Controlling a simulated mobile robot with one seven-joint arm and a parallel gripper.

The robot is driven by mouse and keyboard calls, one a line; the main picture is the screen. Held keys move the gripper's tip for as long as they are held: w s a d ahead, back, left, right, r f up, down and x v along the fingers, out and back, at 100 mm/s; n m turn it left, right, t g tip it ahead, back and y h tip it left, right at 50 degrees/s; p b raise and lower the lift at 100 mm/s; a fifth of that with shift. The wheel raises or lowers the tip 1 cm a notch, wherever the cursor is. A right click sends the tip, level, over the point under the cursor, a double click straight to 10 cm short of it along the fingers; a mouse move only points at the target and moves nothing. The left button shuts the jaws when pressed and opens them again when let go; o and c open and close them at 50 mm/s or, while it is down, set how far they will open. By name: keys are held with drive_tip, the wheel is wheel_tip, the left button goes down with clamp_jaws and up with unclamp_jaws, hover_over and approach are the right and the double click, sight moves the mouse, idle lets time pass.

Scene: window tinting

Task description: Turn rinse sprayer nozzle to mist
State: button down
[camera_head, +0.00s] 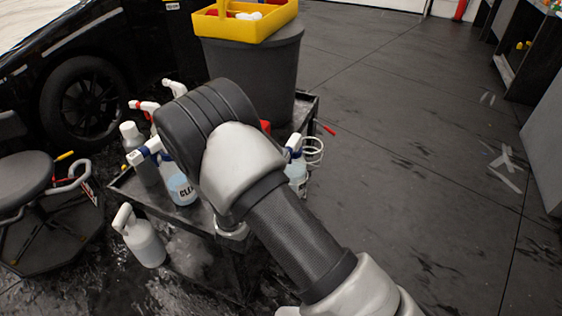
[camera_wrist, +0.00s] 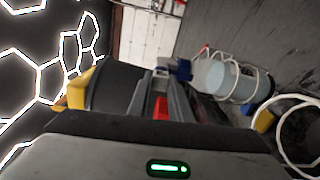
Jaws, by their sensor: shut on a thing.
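The rinse sprayer appears to be the spray bottle (camera_head: 297,170) with a pale blue body, blue collar and white head, at the right side of the cart in the head view. In the wrist view the bottle (camera_wrist: 222,76) lies sideways in the picture, inside a white wire holder (camera_wrist: 250,84). Its blue collar (camera_wrist: 180,69) and small white nozzle end are at the tips of my gripper (camera_wrist: 162,76). My gripper is shut on the nozzle end. The nozzle's setting is too small to read. In the head view my arm hides the gripper.
The dark cart (camera_head: 190,215) carries several other bottles, including a labelled spray bottle (camera_head: 180,185) to the left. A grey bin (camera_head: 255,65) with a yellow tray (camera_head: 243,28) stands behind. A stool (camera_head: 25,180) is at left. The floor at right is open.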

drive_tip(key=shift+m, duration=0.5)
drive_tip(key=c, duration=1.6)
unclamp_jaws()
drive_tip(key=p+v, duration=0.2)
drive_tip(key=v, duration=1.5)
drive_tip(key=shift+s, duration=0.2)
